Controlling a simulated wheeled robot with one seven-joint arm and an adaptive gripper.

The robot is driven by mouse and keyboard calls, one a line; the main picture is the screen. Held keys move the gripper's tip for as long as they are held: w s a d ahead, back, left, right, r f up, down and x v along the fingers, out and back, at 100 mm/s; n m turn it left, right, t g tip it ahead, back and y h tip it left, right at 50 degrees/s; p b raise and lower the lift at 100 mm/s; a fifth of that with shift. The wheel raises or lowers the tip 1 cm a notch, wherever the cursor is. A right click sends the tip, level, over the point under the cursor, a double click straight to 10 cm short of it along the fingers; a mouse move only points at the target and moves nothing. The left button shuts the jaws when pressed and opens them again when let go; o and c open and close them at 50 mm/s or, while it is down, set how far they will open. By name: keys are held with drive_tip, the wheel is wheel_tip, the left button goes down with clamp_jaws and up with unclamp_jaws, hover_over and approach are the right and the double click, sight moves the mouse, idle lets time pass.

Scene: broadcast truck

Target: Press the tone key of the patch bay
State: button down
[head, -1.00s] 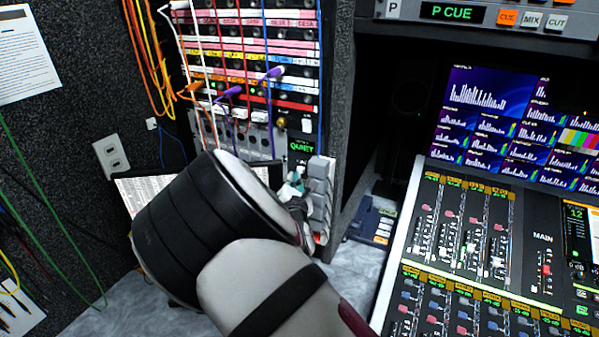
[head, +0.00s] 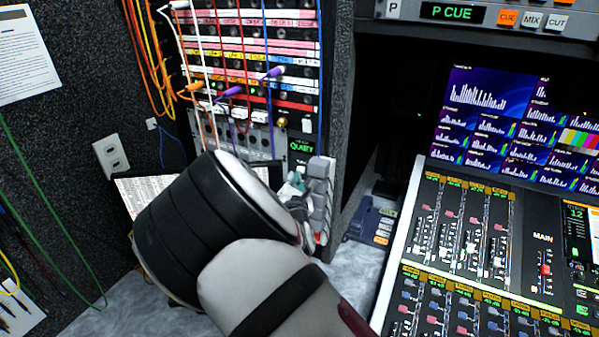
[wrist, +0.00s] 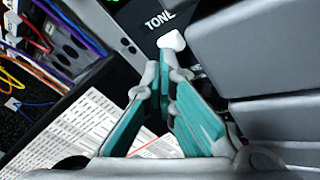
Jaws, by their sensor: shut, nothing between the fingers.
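The patch bay (head: 253,45) stands in the rack at the upper left of the head view, with coloured label strips and plugged cords. In the wrist view the word TONE (wrist: 160,19) is printed on a dark panel, with a small white key (wrist: 173,41) just below it. My gripper (wrist: 166,66) is shut and empty, its teal-padded fingers pointing at this key. The fingertips are at the key's lower edge in the picture; I cannot tell whether they touch it.
A grey block of large keys (head: 320,195) stands close on the right of my gripper. A green QUIET display (head: 301,146) is above it. Hanging cords (wrist: 68,25) and a printed sheet (wrist: 90,130) lie to the left. The mixing console (head: 480,250) is further right.

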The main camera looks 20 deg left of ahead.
drive_tip(key=shift+w, duration=0.4)
drive_tip(key=shift+s+r, duration=0.1)
drive_tip(key=shift+s, duration=0.05)
drive_tip(key=shift+s+p, duration=0.3)
drive_tip(key=shift+p, duration=0.15)
drive_tip(key=s+p, duration=0.3)
drive_tip(key=s, duration=0.3)
drive_tip(key=shift+a+p, duration=0.25)
drive_tip(key=shift+p, duration=0.1)
idle(0.5)
